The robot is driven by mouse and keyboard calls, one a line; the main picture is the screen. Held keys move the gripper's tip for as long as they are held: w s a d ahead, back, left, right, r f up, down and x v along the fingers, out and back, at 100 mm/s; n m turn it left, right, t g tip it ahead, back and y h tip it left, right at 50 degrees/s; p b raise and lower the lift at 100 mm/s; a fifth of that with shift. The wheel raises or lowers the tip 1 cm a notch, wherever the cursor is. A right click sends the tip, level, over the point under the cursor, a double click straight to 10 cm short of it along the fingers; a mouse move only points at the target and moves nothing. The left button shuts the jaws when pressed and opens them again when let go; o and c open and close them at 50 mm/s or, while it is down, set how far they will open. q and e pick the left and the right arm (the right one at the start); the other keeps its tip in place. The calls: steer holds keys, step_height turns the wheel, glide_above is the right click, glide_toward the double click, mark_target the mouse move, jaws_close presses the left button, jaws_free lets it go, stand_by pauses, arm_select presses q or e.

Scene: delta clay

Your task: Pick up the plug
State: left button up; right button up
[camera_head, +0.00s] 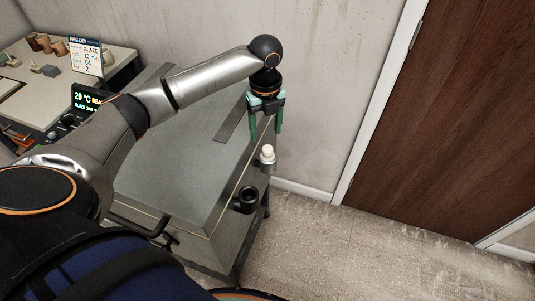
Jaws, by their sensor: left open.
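The plug (267,153) appears to be the small cream-topped piece seated in a grey round holder (267,167) at the right edge of the grey metal kiln top (185,165). My left gripper (265,140) points down with its green fingers apart and nothing between them. In the picture its fingertips are just above the plug; the exact height gap cannot be told. My right gripper is not in view.
A black, ring-shaped open fitting (248,198) sticks out from the kiln's side, nearer than the plug. A workbench (100,72) with a card (86,56) and a lit display (88,98) is at left. A brown door (455,120) and free floor are at right.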

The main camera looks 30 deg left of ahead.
mark_target(267, 148)
arm_select(q)
step_height(267, 148, down, 9)
steer(key=shift+w+d+r, duration=0.1)
steer(key=shift+d, duration=0.05)
stand_by(0.4)
steer(key=shift+c, duration=0.4)
jaws_close()
